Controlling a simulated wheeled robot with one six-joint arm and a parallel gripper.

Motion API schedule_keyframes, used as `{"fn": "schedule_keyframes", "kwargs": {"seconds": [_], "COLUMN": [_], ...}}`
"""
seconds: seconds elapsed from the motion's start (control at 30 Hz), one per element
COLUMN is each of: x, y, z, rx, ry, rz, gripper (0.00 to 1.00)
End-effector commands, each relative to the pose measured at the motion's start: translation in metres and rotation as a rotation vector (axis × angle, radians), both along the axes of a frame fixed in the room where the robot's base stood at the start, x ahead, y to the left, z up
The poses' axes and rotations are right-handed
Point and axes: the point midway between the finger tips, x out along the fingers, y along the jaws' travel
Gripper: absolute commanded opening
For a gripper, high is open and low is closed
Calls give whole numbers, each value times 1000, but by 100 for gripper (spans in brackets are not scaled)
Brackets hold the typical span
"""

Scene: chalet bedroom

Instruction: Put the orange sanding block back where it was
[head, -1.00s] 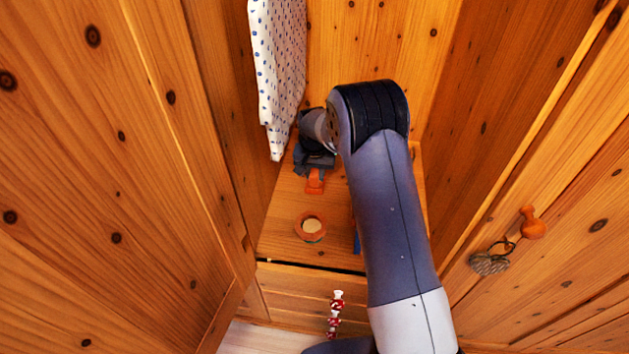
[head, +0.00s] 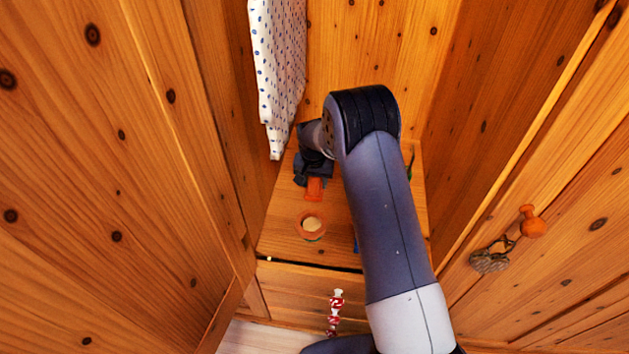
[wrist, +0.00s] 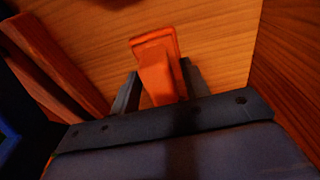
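The orange sanding block (head: 314,189) is inside the wooden wardrobe, over its floor board and left of my forearm. My gripper (head: 314,178) is at its far end, reaching down from the back. In the wrist view the block (wrist: 158,72) lies between the two dark fingers of my gripper (wrist: 160,82), its wider end pointing away from the palm. The fingers appear closed on its sides. I cannot tell whether the block touches the board.
A round orange-rimmed roll (head: 312,225) stands on the board in front of the block. A blue-dotted white cloth (head: 278,75) hangs at left. Keys (head: 489,261) hang by a knob on the right door. A red-and-white item (head: 336,312) is on the front below. My forearm hides the board's right part.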

Motion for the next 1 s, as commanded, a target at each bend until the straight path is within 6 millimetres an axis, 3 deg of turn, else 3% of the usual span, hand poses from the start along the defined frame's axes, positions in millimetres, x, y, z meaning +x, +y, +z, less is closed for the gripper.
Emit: {"fn": "schedule_keyframes", "kwargs": {"seconds": [0.4,0.8,1.0], "x": [0,-9,-13], "y": [0,2,3], "z": [9,89,115], "rx": [1,1,1], "ry": [-2,-4,-1], "rz": [0,0,0], "gripper": [47,47,47]}}
